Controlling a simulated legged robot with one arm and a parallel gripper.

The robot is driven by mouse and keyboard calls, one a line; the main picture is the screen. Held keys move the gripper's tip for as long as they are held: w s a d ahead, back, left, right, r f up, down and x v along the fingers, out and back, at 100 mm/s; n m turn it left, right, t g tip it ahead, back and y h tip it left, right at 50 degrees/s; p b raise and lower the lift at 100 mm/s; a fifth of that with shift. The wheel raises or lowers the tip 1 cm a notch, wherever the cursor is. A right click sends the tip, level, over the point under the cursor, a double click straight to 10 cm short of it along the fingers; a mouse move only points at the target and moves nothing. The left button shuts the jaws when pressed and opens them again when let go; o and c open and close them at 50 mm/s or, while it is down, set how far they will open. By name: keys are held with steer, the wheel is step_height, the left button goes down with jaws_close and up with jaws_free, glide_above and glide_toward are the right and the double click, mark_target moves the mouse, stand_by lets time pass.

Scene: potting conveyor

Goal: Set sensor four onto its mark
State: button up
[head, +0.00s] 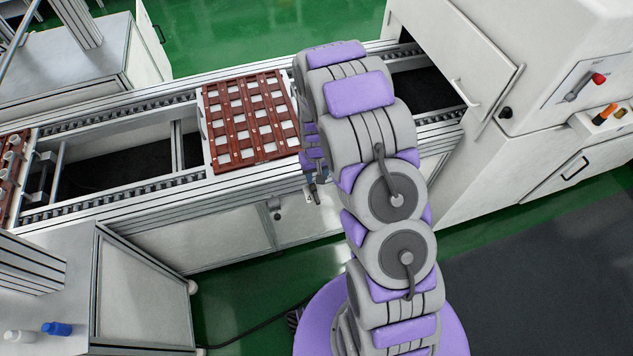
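A reddish-brown tray (238,165) with a grid of pale squares sits on the conveyor in front of my arm. The pale squares could be marks or small parts; I cannot tell which is sensor four or its mark. My gripper (313,193) hangs pointing down just right of the tray's near right corner, by the conveyor's front edge. It is small and partly hidden by my arm, so its opening and anything in it cannot be made out. My arm also hides the conveyor to the right of the tray.
The conveyor rails (115,190) run left and right, with a dark open gap left of the tray. Another brown tray (4,196) shows at the left edge. A white machine cabinet (560,75) stands on the right. A blue bottle (57,328) and a white one (22,337) lie at lower left.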

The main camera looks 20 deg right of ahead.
steer(key=shift+r, duration=1.7)
steer(key=s+a+r, duration=0.1)
steer(key=s+r, duration=0.5)
steer(key=r, duration=0.3)
steer(key=s+a+r, duration=0.1)
steer(key=s+r, duration=0.5)
steer(key=r, duration=0.4)
steer(key=s+r+g, duration=0.1)
steer(key=s+r, duration=0.4)
steer(key=s, duration=0.6)
steer(key=s+r, duration=0.5)
steer(key=s, duration=0.6)
steer(key=shift+a+g, duration=0.3)
steer(key=shift+g, duration=0.1)
